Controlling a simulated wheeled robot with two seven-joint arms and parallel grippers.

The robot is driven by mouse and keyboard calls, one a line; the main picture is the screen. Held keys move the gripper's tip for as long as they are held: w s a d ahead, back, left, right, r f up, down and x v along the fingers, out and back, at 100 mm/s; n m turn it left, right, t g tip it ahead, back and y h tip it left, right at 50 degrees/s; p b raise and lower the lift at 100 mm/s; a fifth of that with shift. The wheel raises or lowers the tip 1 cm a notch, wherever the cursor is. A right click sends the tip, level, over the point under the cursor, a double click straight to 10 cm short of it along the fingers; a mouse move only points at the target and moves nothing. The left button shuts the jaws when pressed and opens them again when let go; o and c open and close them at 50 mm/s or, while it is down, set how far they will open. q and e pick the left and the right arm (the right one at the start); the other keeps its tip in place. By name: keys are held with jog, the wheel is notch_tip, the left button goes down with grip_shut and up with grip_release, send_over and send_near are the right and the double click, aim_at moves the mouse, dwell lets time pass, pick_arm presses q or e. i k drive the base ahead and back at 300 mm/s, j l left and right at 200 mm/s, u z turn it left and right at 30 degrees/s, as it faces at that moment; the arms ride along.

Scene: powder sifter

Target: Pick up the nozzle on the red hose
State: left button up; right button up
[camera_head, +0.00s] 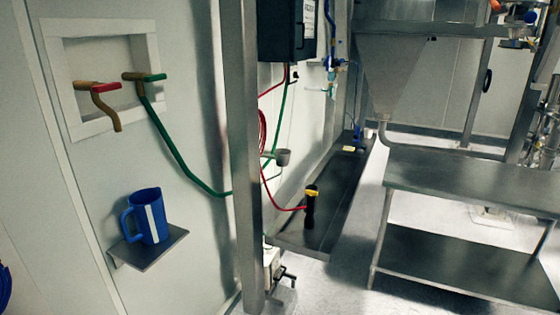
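The nozzle (311,207) is black with a yellow top. It stands roughly upright on a long dark metal ledge (345,190) in the middle of the head view. The thin red hose (285,207) runs from the nozzle's left side to the left and up, behind a vertical steel post (240,150), and hangs in loops near the wall. Neither of my grippers is in view, and nothing is seen touching the nozzle.
The post stands left of the nozzle. A two-level steel table (475,180) is at right, under a steel hopper (395,75). A blue jug (147,217) sits on a small wall shelf (150,250). A green hose (180,160) runs from a wall valve. Floor (335,290) between ledge and table is clear.

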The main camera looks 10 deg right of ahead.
aim_at(309, 219)
jog(key=i+l, duration=0.15)
jog(key=l, duration=0.2)
jog(key=i+l, duration=0.15)
jog(key=l, duration=0.15)
jog(key=i+l, duration=0.2)
jog(key=l, duration=0.15)
jog(key=i+l, duration=0.15)
jog(key=l, duration=0.2)
